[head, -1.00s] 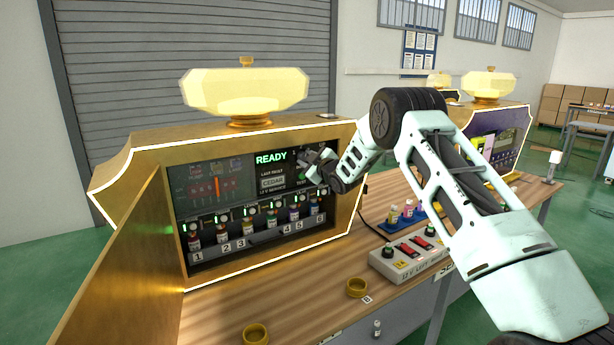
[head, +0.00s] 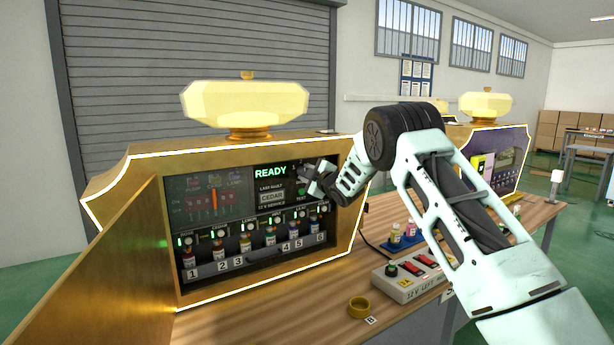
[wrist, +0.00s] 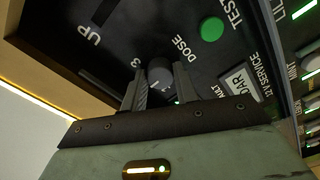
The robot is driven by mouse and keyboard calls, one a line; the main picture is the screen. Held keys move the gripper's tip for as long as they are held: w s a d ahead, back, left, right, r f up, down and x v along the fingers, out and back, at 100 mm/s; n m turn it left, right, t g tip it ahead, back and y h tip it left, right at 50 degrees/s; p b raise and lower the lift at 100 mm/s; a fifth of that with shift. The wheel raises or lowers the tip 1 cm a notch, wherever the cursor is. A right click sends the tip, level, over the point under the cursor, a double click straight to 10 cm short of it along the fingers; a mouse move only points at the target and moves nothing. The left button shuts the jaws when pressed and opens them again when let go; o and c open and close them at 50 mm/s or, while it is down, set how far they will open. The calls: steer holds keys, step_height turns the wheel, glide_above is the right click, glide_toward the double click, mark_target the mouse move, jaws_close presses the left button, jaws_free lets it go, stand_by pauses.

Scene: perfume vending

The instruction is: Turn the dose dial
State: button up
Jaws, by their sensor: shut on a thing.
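The dose dial (wrist: 158,76) is a small dark knob with a pale mark, next to the word DOSE on the black panel in the wrist view. My gripper (wrist: 152,92) has its two fingers on either side of the knob and is shut on it. In the head view my gripper (head: 318,180) is at the upper right of the machine's panel and hides the dial there. The lit READY display (head: 270,173) is left of the gripper. The green TEST button (wrist: 212,30) is to the right of the dial in the wrist view.
The gold machine's open door (head: 120,270) stands at the left. Numbered bottles (head: 245,243) line the lower bay. A second machine stands behind my arm.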

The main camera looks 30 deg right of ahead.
steer(key=o, duration=1)
steer(key=shift+c, duration=0.2)
steer(key=shift+s, duration=0.1)
steer(key=s+b, duration=0.3)
steer(key=s, duration=1.4)
steer(key=shift+s+d, duration=0.15)
steer(key=shift+d, duration=0.15)
